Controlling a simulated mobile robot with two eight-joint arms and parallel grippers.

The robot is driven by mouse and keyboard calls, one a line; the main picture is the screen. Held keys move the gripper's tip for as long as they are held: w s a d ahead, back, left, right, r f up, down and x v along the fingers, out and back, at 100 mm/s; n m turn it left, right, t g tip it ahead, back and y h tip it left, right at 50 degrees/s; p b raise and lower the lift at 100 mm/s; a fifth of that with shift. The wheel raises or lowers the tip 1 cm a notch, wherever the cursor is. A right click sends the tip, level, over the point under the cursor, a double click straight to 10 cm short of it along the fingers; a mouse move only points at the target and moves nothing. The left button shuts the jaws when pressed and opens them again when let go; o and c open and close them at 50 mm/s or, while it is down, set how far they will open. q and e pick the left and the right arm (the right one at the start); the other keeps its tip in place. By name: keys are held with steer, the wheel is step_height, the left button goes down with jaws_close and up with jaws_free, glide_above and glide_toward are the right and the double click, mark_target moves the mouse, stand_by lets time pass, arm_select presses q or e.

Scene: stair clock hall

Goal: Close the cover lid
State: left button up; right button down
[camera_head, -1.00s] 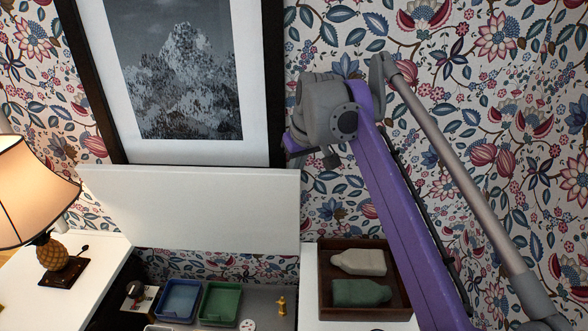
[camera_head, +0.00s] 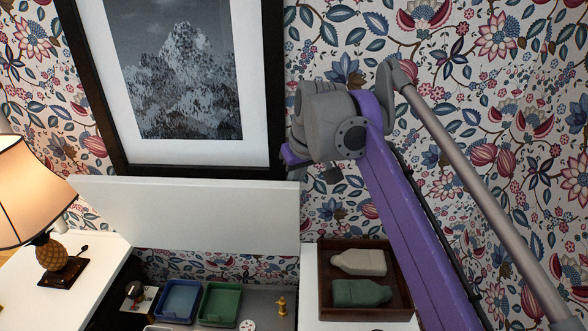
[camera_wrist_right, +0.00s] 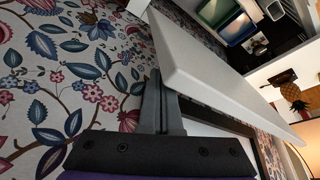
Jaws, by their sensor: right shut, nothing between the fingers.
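The cover lid (camera_head: 185,215) is a long white panel. It stands raised at the back of the cabinet, below the framed picture, with the compartment under it open. In the right wrist view the lid (camera_wrist_right: 215,75) runs as a thick white slab from the centre to the right. My right gripper (camera_wrist_right: 160,88) is shut and empty, its grey fingers close beside the lid's near end. I cannot tell whether they touch it. In the head view my right wrist is at the lid's upper right corner, and the fingers are hidden. My left gripper is not in view.
The open compartment holds a blue tray (camera_head: 179,301), a green tray (camera_head: 219,304) and a small yellow figure (camera_head: 281,305). A brown wooden tray (camera_head: 325,285) with two bottle shapes stands at right. A lit lamp (camera_head: 35,190) is at left. A framed picture (camera_head: 277,120) hangs behind.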

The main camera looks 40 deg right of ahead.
mark_target(291, 203)
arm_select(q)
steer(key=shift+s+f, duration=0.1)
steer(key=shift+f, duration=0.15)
arm_select(e)
steer(key=shift+s+a+f, duration=0.2)
steer(key=shift+s+a, duration=0.4)
steer(key=shift+s, duration=0.15)
steer(key=shift+s+a+f, duration=0.2)
steer(key=shift+s+a, duration=0.4)
steer(key=shift+s, duration=0.1)
arm_select(q)
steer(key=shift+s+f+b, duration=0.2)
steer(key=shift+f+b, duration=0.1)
steer(key=shift+b, duration=0.1)
arm_select(e)
steer(key=shift+s+a+f, duration=0.3)
steer(key=shift+s+a, duration=0.3)
steer(key=shift+s, duration=0.1)
steer(key=shift+s+a+f, duration=0.3)
steer(key=shift+s+a, duration=0.25)
steer(key=shift+s, duration=0.1)
